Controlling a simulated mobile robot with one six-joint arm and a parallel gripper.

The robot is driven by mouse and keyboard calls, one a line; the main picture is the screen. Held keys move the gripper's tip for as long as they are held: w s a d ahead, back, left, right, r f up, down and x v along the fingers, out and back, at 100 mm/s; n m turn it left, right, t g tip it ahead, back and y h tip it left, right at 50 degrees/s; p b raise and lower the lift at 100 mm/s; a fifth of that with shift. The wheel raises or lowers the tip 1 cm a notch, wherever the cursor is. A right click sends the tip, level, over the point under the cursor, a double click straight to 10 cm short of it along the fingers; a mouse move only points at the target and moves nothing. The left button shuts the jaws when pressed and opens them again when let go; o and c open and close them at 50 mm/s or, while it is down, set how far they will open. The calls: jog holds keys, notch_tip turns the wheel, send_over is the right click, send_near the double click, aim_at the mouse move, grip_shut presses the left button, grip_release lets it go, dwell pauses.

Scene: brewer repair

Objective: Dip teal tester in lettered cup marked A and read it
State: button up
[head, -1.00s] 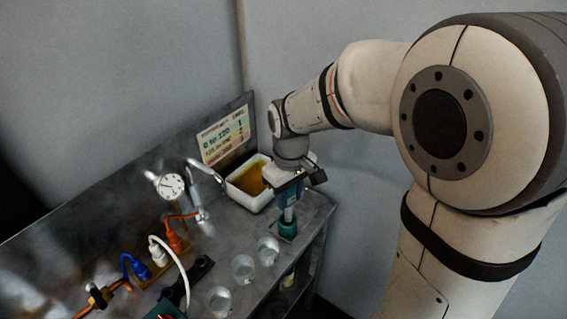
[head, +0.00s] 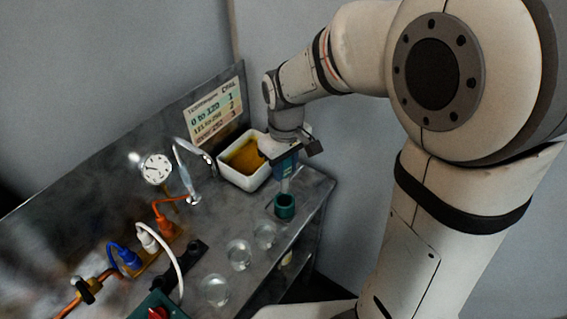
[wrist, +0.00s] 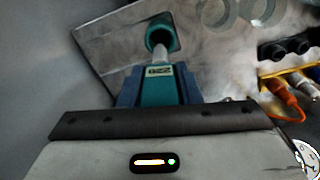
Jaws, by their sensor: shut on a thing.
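My gripper (head: 283,158) is shut on the teal tester (head: 286,168), near the right end of the bench. The wrist view shows the tester (wrist: 158,90) between the fingers, with a small display whose digits I cannot read surely. Its pale shaft points down to a teal round holder (head: 285,207) on the bench; the tip is at or inside the holder's mouth, and I cannot tell which. Three clear cups stand in a row left of the holder: a near one (head: 214,290), a middle one (head: 239,255) and a far one (head: 264,235). No letters are legible on them.
A white tray (head: 228,176) of amber liquid stands behind the holder. A card (head: 216,112) with number ranges is on the back panel. A gauge (head: 156,169), a metal spout (head: 190,160), and orange, white and blue plugs (head: 131,259) with cables lie left of the cups.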

aim_at(285, 192)
jog(key=shift+f+b, duration=2.3)
jog(key=shift+f, duration=1.05)
jog(key=shift+f+b, duration=0.35)
jog(key=shift+f, duration=0.1)
jog(key=o, duration=1.6)
jog(key=shift+o, duration=0.2)
jog(key=shift+r, duration=0.1)
jog(key=shift+r+p, duration=2.7)
jog(key=shift+r, duration=0.8)
